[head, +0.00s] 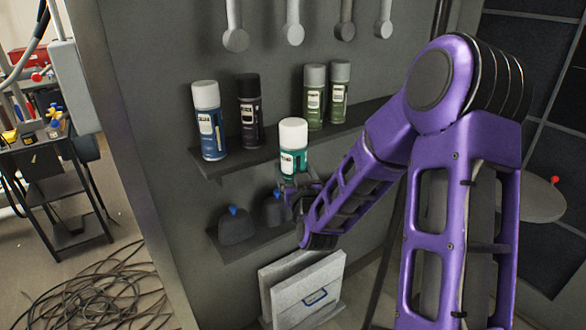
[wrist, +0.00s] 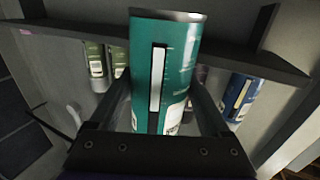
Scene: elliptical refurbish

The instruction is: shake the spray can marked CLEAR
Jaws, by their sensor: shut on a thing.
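A teal spray can (head: 293,160) with a white cap is held upright in front of the upper shelf in the head view. My gripper (head: 299,185) is shut on its lower part. In the wrist view the teal can (wrist: 163,70) fills the middle, between the two fingers, with a white label strip on it. The lettering is too small to read, so I cannot tell whether it says CLEAR. The can looks clear of the shelf board, though the gap is hard to judge.
The upper shelf (head: 255,157) bears a blue can (head: 209,130), a black can (head: 250,115) and two green cans (head: 314,100). Dark rounded objects (head: 236,226) sit on the lower shelf. Tools hang above. A pale panel (head: 303,290) stands below. Cables (head: 95,295) lie on the floor.

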